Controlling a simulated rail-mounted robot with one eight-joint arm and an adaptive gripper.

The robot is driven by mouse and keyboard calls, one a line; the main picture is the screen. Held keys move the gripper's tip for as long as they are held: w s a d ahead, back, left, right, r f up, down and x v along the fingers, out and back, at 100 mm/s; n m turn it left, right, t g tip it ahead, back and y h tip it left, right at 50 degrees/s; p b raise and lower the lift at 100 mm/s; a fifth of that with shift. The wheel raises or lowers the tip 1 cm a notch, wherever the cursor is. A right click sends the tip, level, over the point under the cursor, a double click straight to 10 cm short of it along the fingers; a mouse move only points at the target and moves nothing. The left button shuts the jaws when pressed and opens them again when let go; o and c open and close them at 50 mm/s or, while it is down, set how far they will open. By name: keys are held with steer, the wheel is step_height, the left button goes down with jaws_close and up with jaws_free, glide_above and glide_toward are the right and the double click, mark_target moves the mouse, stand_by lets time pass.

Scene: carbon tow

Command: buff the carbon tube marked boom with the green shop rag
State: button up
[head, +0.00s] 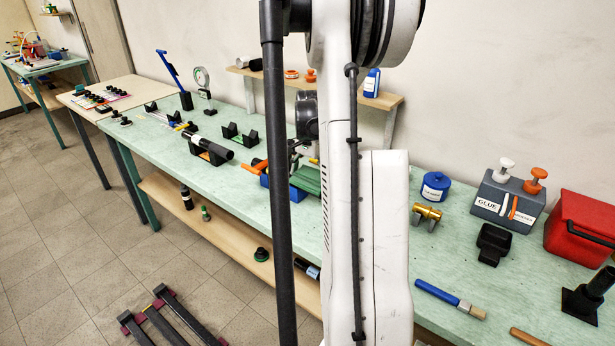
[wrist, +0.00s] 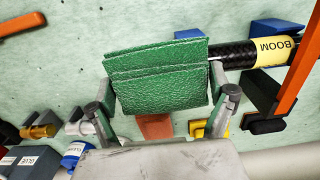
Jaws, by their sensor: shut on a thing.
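The green shop rag (wrist: 160,85) looks like a folded, textured green pad in the wrist view. My gripper (wrist: 162,80) is shut on it, with a finger at each side. The carbon tube marked boom (wrist: 238,54) is black with a yellow BOOM label near its right end. It runs in from behind the rag's right edge, so its left part is hidden. The rag overlaps the tube in this view; I cannot tell whether they touch. In the head view the rag (head: 308,180) shows partly beside my arm, which hides much of that spot.
Blue supports and an orange bar (wrist: 300,65) stand by the tube's labelled end. In the head view, another black tube (head: 207,147) lies in cradles to the left. A glue box (head: 505,197), red case (head: 583,228) and blue-handled brush (head: 450,298) are on the right.

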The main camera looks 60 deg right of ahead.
stand_by(0.4)
steer(key=shift+r+p, duration=1.25)
steer(key=shift+r, duration=1.15)
